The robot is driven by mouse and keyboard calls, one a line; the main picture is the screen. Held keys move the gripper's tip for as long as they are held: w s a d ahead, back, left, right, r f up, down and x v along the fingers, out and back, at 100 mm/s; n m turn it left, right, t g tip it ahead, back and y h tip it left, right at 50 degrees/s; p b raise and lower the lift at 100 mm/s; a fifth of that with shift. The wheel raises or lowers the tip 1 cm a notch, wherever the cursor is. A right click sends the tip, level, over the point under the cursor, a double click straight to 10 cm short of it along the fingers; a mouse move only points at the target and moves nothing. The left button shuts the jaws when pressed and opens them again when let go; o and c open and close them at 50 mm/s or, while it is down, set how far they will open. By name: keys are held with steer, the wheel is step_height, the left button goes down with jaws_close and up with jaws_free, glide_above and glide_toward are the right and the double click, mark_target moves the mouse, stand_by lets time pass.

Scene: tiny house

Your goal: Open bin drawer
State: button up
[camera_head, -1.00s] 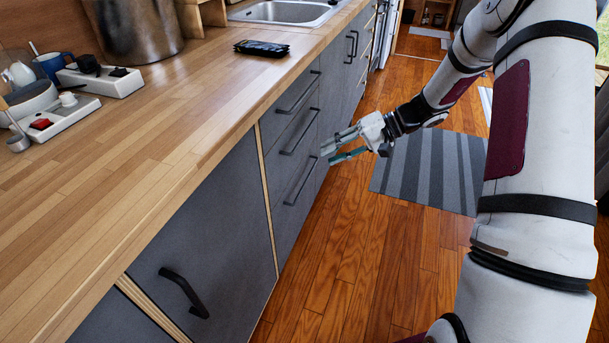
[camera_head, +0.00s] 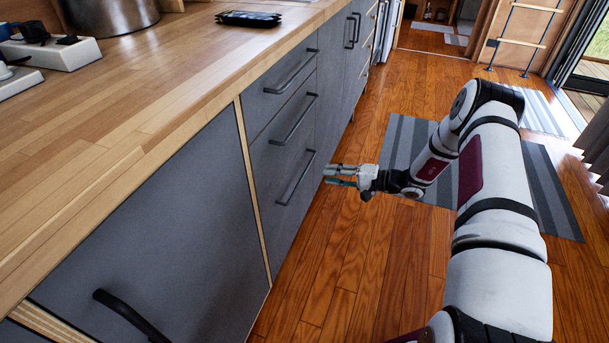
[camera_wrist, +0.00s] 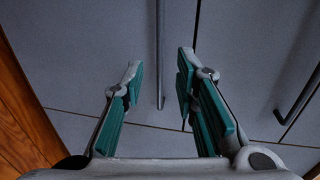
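Dark grey cabinet fronts run under the wooden counter. A stack of three drawers with black bar handles is at the middle: top handle (camera_head: 292,71), middle handle (camera_head: 294,119), bottom handle (camera_head: 296,178). All three look shut. I cannot tell which front is the bin drawer; a large front (camera_head: 165,235) with a curved black handle (camera_head: 130,314) is nearer. My gripper (camera_head: 326,175) is open and empty, just right of the bottom handle and apart from it. In the wrist view, a bar handle (camera_wrist: 160,50) shows beyond and between the open fingers (camera_wrist: 160,80).
Striped mats (camera_head: 405,140) lie on the floor behind my arm. The wooden floor (camera_head: 340,260) beside the cabinets is clear.

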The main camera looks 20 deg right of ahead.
mark_target(305, 171)
steer(key=b+x, duration=0.2)
steer(key=x, duration=0.7)
steer(key=shift+w+a, duration=0.2)
steer(key=shift+a, duration=0.05)
steer(key=shift+f, duration=0.1)
jaws_close()
